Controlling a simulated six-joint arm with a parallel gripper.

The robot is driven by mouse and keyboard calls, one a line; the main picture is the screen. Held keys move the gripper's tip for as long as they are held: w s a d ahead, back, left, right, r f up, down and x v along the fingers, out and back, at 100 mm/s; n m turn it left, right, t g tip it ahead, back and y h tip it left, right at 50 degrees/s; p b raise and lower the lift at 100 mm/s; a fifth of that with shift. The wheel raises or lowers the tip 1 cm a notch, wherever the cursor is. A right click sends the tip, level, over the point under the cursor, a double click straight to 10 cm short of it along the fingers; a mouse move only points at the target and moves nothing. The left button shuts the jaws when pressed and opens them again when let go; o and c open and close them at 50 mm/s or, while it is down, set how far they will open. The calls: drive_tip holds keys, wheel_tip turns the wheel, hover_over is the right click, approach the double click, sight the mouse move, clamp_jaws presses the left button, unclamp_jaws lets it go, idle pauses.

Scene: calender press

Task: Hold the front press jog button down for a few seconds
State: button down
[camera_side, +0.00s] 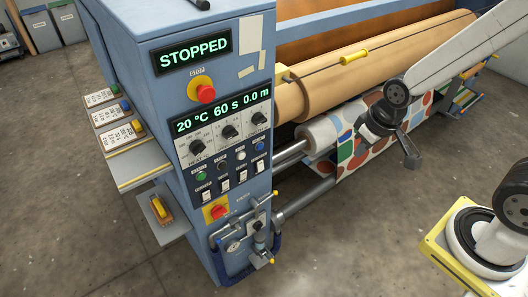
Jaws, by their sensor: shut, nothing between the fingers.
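The blue press cabinet (165,70) has a front control panel with a row of small round buttons: a green button (201,176), a black button (222,166), a white button (241,155) and a blue button (259,146). Their labels are too small to read, so I cannot tell which one is the jog button. The display (193,51) reads STOPPED. My gripper (412,161) is shut and empty. In the picture it is to the right of the panel, in front of the patterned fabric, clear of the buttons.
A red stop button (205,93) and a red rotary switch (216,211) are on the cabinet. Knobs and rocker switches surround the small buttons. A fabric roll (330,127) lies between panel and gripper. Shelves (145,169) jut out left.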

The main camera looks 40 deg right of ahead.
sight(242, 156)
drive_tip(key=w+a+f+n+t+y, duration=0.3)
drive_tip(key=w+a+f+n+t, duration=0.3)
drive_tip(key=w+a+f, duration=0.7)
drive_tip(key=shift+w+a+f+n, duration=0.3)
drive_tip(key=shift+w+f+n, duration=0.5)
drive_tip(key=shift+w+f, duration=0.8)
drive_tip(key=shift+s+f, duration=0.15)
drive_tip(key=shift+f, duration=0.05)
drive_tip(key=w, duration=0.8)
drive_tip(key=shift+w, duration=0.25)
